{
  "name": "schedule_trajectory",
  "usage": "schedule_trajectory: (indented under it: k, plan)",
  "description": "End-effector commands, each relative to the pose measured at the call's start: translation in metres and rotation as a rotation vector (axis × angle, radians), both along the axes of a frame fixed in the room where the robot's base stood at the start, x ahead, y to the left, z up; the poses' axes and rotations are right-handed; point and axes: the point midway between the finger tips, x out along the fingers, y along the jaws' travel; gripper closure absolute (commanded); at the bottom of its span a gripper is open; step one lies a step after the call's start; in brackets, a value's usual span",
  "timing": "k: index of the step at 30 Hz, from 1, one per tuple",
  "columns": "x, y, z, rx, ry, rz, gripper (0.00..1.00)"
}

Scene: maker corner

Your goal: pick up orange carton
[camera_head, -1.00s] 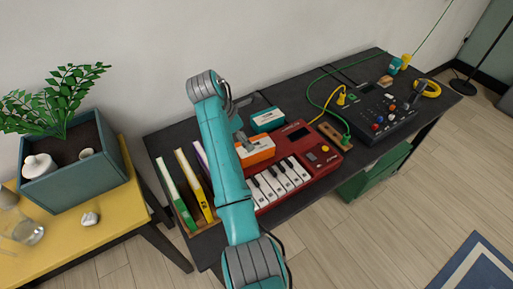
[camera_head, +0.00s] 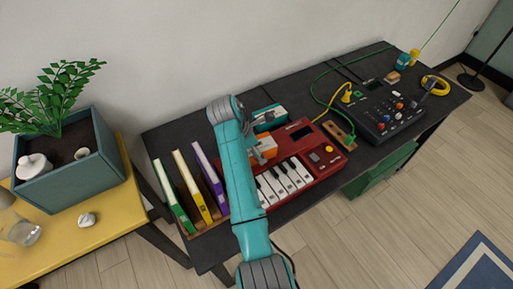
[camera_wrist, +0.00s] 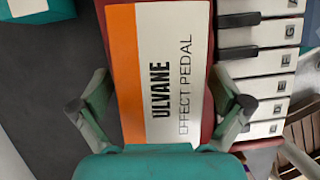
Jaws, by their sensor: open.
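The orange carton (camera_wrist: 122,65) is an orange and white box lettered "ULVANE EFFECT PEDAL". In the head view the carton (camera_head: 265,148) shows only in part beside my arm, at the left end of the red keyboard (camera_head: 302,160). My gripper is open, and my arm hides most of it in the head view. Whether a finger touches the carton I cannot tell.
A teal box (camera_head: 268,117) stands behind the carton. Upright books (camera_head: 190,190) are left of my arm. Bare black tabletop (camera_head: 175,135) shows at the back left.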

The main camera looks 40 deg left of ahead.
Motion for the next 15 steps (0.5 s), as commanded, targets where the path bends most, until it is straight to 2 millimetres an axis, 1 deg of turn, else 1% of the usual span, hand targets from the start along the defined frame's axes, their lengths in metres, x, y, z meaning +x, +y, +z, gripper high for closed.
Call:
schedule_trajectory:
  k: [1,2,3,5,6,8,9,10,15]
  plan:
    - [0.0000,0.0000,0.0000,0.000,0.000,0.000,0.03]
    - [0.0000,0.0000,0.0000,0.000,0.000,0.000,0.10]
    - [0.0000,0.0000,0.0000,0.000,0.000,0.000,0.20]
    - [0.0000,0.0000,0.0000,-0.001,0.000,0.000,0.35]
    - [-0.0001,0.0000,0.0000,-0.001,0.000,0.000,0.45]
    - [-0.0001,0.0000,0.0000,-0.001,0.000,0.000,0.60]
    - [-0.0001,-0.0001,-0.0001,-0.001,0.000,0.000,0.70]
    - [0.0001,0.0001,0.0004,0.000,0.000,0.000,0.73]
    - [0.0001,0.0001,0.0004,0.000,0.000,0.000,0.73]
